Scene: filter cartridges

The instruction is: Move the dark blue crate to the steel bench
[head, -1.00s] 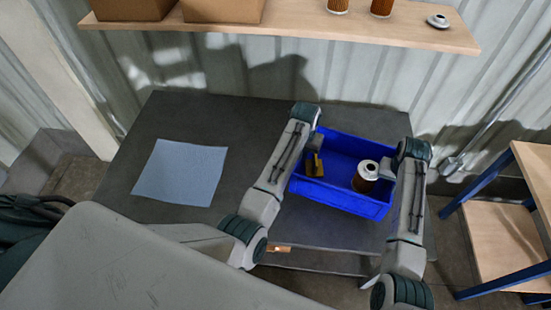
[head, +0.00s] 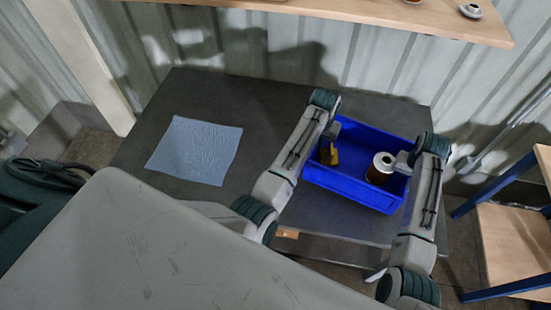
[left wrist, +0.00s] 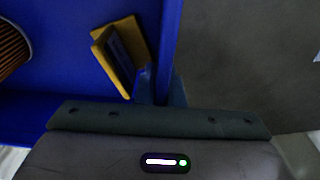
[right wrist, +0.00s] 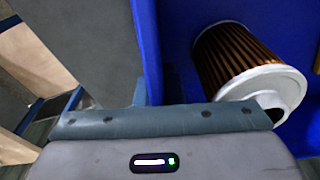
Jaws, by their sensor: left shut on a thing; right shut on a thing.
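The dark blue crate (head: 350,188) is over the right part of a dark grey table top (head: 255,110); I cannot tell whether it rests there or is slightly raised. My left gripper (head: 331,131) is shut on its left wall, which also shows in the left wrist view (left wrist: 170,40). My right gripper (head: 404,162) is shut on its right wall, also in the right wrist view (right wrist: 148,50). Inside are a brown pleated filter cartridge (head: 378,174) with a white cap and a yellow object (head: 329,155). The fingertips are mostly hidden. I cannot identify the steel bench for certain.
A pale blue sheet (head: 195,150) lies on the table's left part. A wooden wall shelf (head: 400,22) runs above the back. A wooden-topped stand with blue legs (head: 510,235) is at the right, with a floor gap before it. Much of the table's middle is clear.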

